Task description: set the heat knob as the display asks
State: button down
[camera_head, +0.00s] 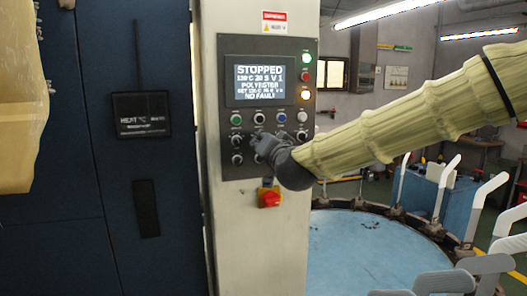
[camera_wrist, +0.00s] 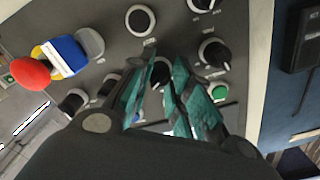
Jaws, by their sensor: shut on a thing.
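The display (camera_head: 262,82) on the control panel reads STOPPED, then what looks like 130°C 20 S V 1, POLYESTER, a smaller SET line that seems to read 125 C, and NO FAULT. My dark gripper (camera_head: 262,143) is at the knob rows below it, coming from the right. In the wrist view my gripper's teal fingers (camera_wrist: 164,70) are shut on a black knob (camera_wrist: 160,76), one finger on each side. My fingers partly cover this knob. Its label and pointer setting cannot be read, so I cannot tell whether it is the heat knob.
Other black knobs (camera_wrist: 140,20) stand close around my fingers, with a green button (camera_wrist: 218,92) nearby. A red-and-yellow switch (camera_head: 269,198) sits below the panel. A dark blue cabinet (camera_head: 165,230) is at left, a round blue table (camera_head: 370,250) at lower right.

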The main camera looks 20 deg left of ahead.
jog(key=shift+m, duration=0.4)
jog(key=c, duration=1.3)
grip_release()
jog(key=shift+s, duration=0.1)
jog(key=v, duration=1.1)
jog(key=shift+s+d, duration=0.25)
jog(key=shift+d, duration=0.1)
